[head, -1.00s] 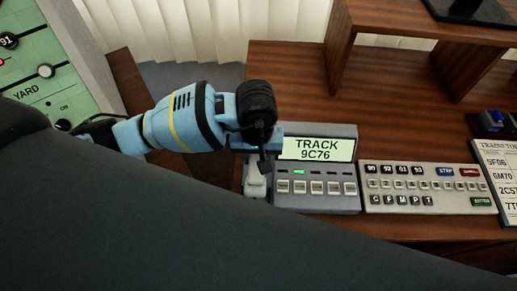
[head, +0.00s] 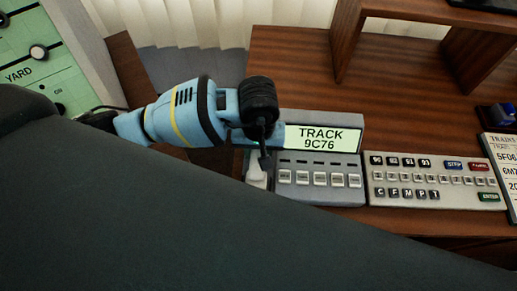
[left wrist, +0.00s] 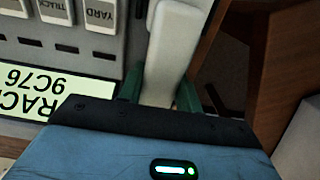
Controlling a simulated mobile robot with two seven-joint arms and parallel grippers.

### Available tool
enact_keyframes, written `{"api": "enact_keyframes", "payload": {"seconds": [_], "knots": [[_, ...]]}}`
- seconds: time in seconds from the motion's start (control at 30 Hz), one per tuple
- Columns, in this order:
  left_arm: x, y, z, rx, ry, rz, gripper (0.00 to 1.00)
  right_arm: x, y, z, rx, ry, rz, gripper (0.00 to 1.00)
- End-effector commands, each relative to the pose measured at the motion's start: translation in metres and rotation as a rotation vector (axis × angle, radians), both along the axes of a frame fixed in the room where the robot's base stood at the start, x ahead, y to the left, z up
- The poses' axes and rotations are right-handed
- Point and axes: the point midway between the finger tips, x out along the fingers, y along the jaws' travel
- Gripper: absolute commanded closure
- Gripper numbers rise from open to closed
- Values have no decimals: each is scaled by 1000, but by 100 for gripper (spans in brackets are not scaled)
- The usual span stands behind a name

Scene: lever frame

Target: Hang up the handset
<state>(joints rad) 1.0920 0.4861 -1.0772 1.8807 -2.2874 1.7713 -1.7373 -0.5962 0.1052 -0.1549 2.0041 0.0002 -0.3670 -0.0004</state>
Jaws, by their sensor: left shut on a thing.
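The pale handset (head: 257,172) is at the left side of the grey phone unit (head: 320,195), whose lit display reads TRACK 9C76. My left gripper (head: 258,158) is over the handset and shut on it. In the left wrist view the handset (left wrist: 172,45) runs between the two green fingers of my left gripper (left wrist: 160,92), close beside the unit's side. Whether the handset rests fully in its cradle I cannot tell, as my wrist hides part of it. My right gripper is not in view.
A keypad panel (head: 436,182) stands right of the phone unit, with a train list (head: 502,165) beyond it. A wooden shelf (head: 435,30) rises behind. A green track panel (head: 35,60) is at the far left. Bare desk (head: 290,75) lies behind the unit.

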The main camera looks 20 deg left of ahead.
Motion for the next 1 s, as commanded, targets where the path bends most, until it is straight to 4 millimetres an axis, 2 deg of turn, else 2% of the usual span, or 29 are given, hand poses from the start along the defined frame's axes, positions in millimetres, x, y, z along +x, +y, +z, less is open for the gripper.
{"api": "enact_keyframes", "payload": {"seconds": [0.77,0.8,0.93,1.0], "knots": [[0,0,-4,-1,0,1,93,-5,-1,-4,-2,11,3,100],[0,0,-4,-1,0,1,60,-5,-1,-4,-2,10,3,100],[0,0,-4,0,0,0,43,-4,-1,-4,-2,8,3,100],[0,0,-4,0,0,0,40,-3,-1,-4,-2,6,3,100]]}}
